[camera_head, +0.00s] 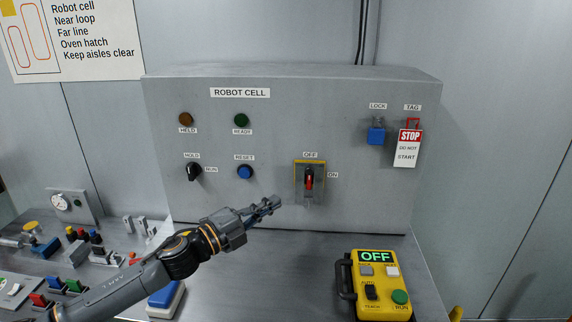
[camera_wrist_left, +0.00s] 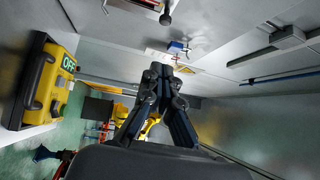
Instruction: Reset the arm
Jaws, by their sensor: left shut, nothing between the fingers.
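My left gripper (camera_head: 275,203) is shut and empty, in front of the grey ROBOT CELL box (camera_head: 290,100), below and right of the blue RESET button (camera_head: 245,172) and left of the red-handled OFF/ON switch (camera_head: 309,180). In the left wrist view its fingers (camera_wrist_left: 160,70) are together. The black HOLD/RUN knob (camera_head: 193,172) is left of RESET. The HELD lamp (camera_head: 186,119) and READY lamp (camera_head: 241,120) look dark. A yellow pendant (camera_head: 382,310) reading OFF lies at the lower right; it also shows in the left wrist view (camera_wrist_left: 38,80). My right gripper is not in view.
A blue padlock (camera_head: 376,136) and a STOP tag (camera_head: 409,148) hang at the box's right. Small controls and parts (camera_head: 75,255) crowd the bench's left. A blue-and-white block (camera_head: 166,300) lies beside my left arm. Bench between arm and pendant is clear.

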